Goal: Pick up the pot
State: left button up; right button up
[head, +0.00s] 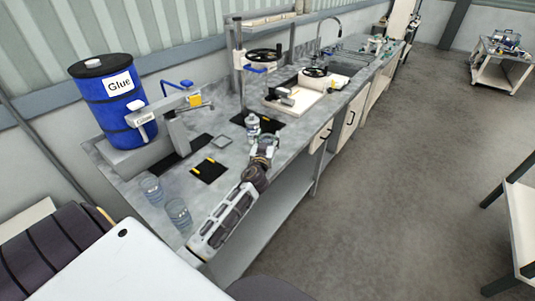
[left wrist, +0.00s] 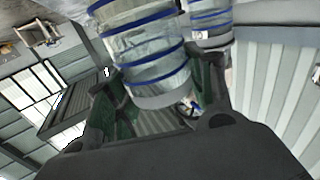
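A small clear and whitish pot (head: 252,127) with blue marks stands on the grey counter, at the edge of a black mat. My left gripper (head: 265,147) is right beside it, on the near side. In the left wrist view a clear pot (left wrist: 150,45) with blue bands and a grey rim fills the space in front of my left gripper (left wrist: 165,105). The dark green fingers are spread to either side of its rim. Whether they touch it is hard to see. A second banded pot (left wrist: 208,18) is behind it. My right gripper is not in view.
Two clear blue-banded pots (head: 178,214) (head: 151,189) stand at the counter's near left. A blue glue drum (head: 105,105), a grey dispenser arm (head: 180,130) and a black mat (head: 209,171) are further left.

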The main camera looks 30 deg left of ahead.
pick_arm(q)
jog(key=c, duration=0.8)
jog(key=shift+r, duration=0.15)
jog(key=shift+c, duration=0.2)
notch_tip(320, 180, up, 10)
jog(key=shift+p, duration=0.4)
